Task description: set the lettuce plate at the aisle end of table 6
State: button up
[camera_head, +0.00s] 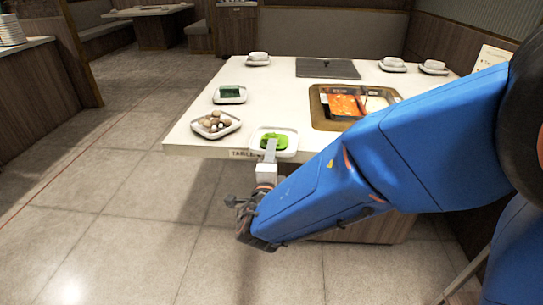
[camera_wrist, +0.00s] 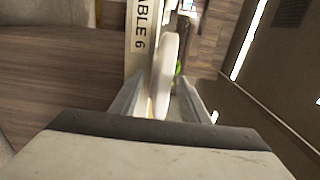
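The lettuce plate (camera_head: 286,151) is a small white square dish with green lettuce. It sits at the front left edge of table 6 (camera_head: 195,150), beside its label. My gripper (camera_head: 270,152) is at the plate's near edge, with a finger over the rim. In the wrist view the plate (camera_wrist: 163,70) stands edge-on between the two fingers of my gripper (camera_wrist: 162,92). I cannot tell whether both fingers press on it. The label, partly cut off, reads "ABLE 6" (camera_wrist: 143,25) just left of the plate.
A plate of round brown-and-white pieces (camera_head: 216,124) stands left of the lettuce, with a dark green dish (camera_head: 230,95) behind it. A sauce well (camera_head: 320,112) with orange content lies to the right. Small white dishes (camera_head: 258,59) line the far edge. Open floor (camera_head: 110,190) lies left.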

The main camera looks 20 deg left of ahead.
jog(key=v, duration=1.2)
jog(key=shift+r, duration=0.25)
jog(key=shift+d, duration=0.1)
